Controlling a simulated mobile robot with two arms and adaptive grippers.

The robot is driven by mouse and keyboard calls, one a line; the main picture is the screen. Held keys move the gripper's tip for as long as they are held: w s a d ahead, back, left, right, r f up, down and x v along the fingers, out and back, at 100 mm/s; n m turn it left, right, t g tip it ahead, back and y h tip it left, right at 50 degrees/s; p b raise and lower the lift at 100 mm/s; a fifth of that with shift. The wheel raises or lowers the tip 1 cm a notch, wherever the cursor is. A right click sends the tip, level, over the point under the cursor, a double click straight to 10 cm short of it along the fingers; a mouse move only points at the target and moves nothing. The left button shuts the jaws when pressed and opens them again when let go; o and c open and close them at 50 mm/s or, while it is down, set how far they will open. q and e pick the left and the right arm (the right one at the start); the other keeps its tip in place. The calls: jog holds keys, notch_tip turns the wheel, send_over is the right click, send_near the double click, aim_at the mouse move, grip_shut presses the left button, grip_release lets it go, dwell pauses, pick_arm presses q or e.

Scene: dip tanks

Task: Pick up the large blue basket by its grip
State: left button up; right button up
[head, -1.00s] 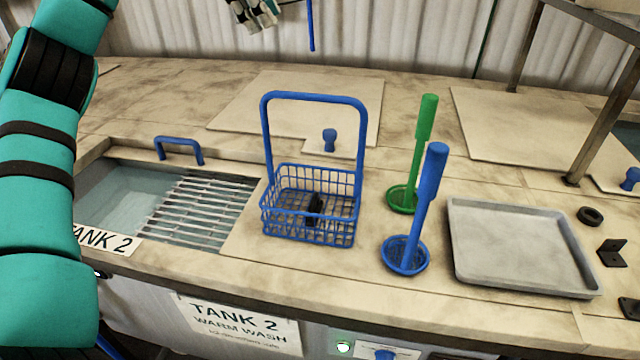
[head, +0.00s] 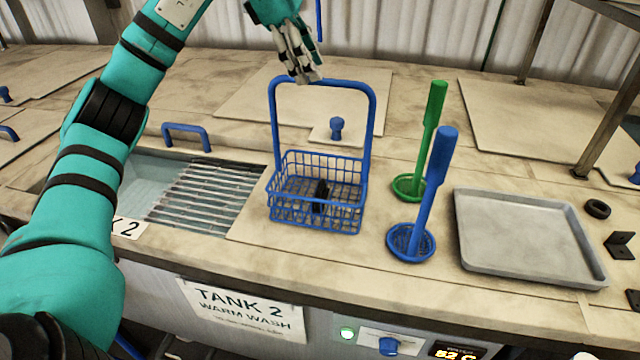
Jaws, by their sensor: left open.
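The large blue basket (head: 317,217) stands upright on the worktop beside the tank, with a black part (head: 320,195) inside it. Its grip (head: 335,83) is the top bar of a tall blue hoop. My left gripper (head: 306,76) is open, fingers pointing down, at the grip's left part in the picture. I cannot tell whether the fingers touch the bar or are just above or behind it. My right gripper is not in view.
Tank 2 (head: 205,195) with a slatted rack lies left of the basket. A green dipper (head: 432,130), a blue dipper (head: 430,195) and a grey tray (head: 525,240) are to the right. A blue-knobbed lid (head: 337,128) lies behind.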

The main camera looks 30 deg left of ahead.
aim_at(321, 84)
pick_arm(q)
jog(key=p+x, duration=0.1)
jog(key=x, duration=0.3)
jog(key=shift+w+d+f, duration=0.15)
jog(key=shift+w+d, duration=0.05)
jog(key=shift+d, duration=0.05)
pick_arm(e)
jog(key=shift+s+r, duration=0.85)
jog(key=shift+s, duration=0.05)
pick_arm(q)
jog(key=shift+s+f, duration=0.1)
jog(key=shift+f, duration=0.15)
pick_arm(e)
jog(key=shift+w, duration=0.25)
pick_arm(q)
grip_shut()
